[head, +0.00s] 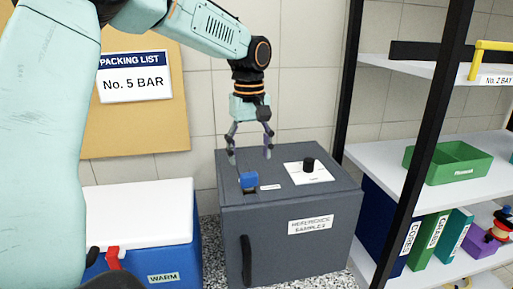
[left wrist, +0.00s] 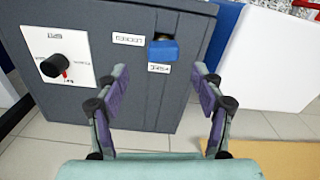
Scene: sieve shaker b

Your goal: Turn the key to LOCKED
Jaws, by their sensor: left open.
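A blue key (head: 248,180) stands in the top of a dark grey cabinet (head: 236,215), near its front left corner. The left wrist view also shows the blue key head (left wrist: 163,50), with a little brass at its base. An inverted label reading LOCKED (left wrist: 129,39) lies beside it, and a second label (left wrist: 159,68), seemingly OPEN, lies on another side. My left gripper (head: 249,157) is open and empty, pointing down above the cabinet top. The key lies between its fingers in the picture, but they do not touch it. My right gripper is not in view.
A black knob (head: 309,164) on a white plate stands right of the key. A blue cooler with a white lid (head: 140,210) is left of the cabinet. A black-framed shelf (head: 405,165) with a green bin (head: 447,163) and binders stands close on the right.

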